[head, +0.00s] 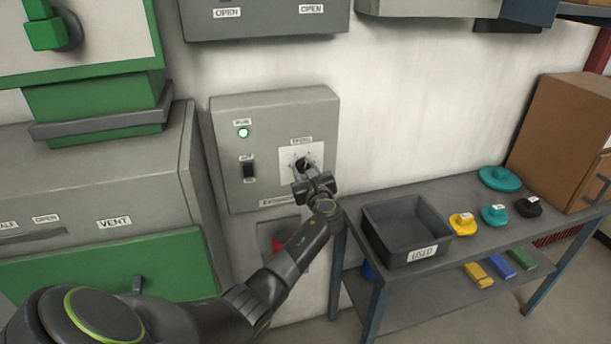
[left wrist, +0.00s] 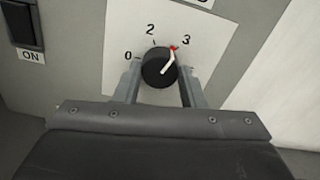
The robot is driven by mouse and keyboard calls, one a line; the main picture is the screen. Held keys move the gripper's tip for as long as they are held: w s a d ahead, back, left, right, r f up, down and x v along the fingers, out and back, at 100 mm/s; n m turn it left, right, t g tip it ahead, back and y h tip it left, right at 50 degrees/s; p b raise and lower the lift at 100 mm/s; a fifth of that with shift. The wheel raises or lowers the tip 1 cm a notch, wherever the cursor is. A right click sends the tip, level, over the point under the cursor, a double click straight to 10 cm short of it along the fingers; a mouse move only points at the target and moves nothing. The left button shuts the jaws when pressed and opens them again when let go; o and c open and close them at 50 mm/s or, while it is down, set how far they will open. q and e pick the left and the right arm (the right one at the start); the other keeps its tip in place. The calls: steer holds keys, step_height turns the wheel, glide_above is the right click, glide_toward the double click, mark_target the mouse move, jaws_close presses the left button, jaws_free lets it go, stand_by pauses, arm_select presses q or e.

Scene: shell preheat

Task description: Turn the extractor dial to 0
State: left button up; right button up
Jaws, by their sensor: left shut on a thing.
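The extractor dial (left wrist: 156,72) is a black round knob with a white pointer, red at its tip, on a white plate (left wrist: 118,22). The labels 0, 2 and 3 show around it. The pointer stands between 2 and 3, closer to 3. My left gripper (left wrist: 160,76) has one finger on each side of the dial and is shut on it. In the head view my left gripper (head: 304,172) is at the grey extractor box (head: 275,110) and hides much of the dial. My right gripper is in neither view.
The box also carries a lit lamp (head: 243,132) and a black switch (head: 249,168). A red part (head: 279,243) sits below it. To the right, a table holds a black "USED" bin (head: 383,240) and several coloured knobbed pieces (head: 495,214). A grey-green cabinet (head: 85,180) stands left.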

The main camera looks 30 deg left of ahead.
arm_select(q)
steer(key=n+b, duration=1.7)
steer(key=n, duration=0.3)
steer(key=shift+d+f+n, duration=0.1)
steer(key=shift+n, duration=0.8)
steer(key=shift+b, duration=0.35)
steer(key=o, duration=1)
steer(key=shift+r, duration=0.2)
steer(key=shift+d, duration=0.1)
